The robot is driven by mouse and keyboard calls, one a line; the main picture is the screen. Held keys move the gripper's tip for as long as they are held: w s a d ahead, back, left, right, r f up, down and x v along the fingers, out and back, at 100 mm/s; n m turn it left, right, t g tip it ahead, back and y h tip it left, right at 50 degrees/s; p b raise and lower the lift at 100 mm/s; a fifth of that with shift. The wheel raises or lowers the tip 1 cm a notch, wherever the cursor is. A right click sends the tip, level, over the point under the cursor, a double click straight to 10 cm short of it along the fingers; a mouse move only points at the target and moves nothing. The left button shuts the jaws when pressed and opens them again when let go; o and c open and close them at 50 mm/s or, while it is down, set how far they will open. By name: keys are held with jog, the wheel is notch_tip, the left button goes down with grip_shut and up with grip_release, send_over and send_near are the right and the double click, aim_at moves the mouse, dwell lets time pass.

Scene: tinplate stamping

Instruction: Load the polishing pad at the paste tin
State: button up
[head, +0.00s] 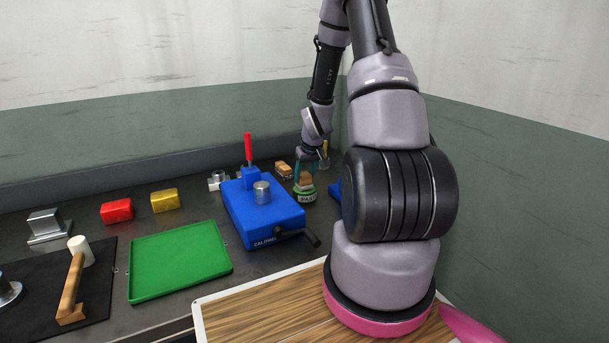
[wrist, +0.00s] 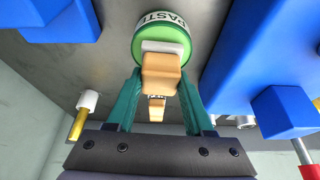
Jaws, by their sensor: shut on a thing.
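The paste tin (head: 306,195) is a green round tin with a white lettered label, standing on the bench right of the blue press. It also shows at the top of the wrist view (wrist: 150,48). The polishing pad (wrist: 162,72) has a tan wooden grip and a whitish pad face. My gripper (wrist: 160,80) has teal fingers on both sides of the grip and is shut on it. The pad face is at the tin's top in the wrist view; I cannot tell whether it touches the paste. In the head view my gripper (head: 305,172) is above the tin.
The blue press (head: 262,212) with a red lever (head: 248,147) stands close left of the tin. A tan block (head: 283,169) lies behind it. A green tray (head: 180,262), red block (head: 116,211), yellow block (head: 164,200) and mallet (head: 73,285) are further left.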

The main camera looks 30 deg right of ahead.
aim_at(304, 174)
jog(key=shift+f, duration=0.4)
dwell(1.0)
jog(key=shift+r, duration=3.55)
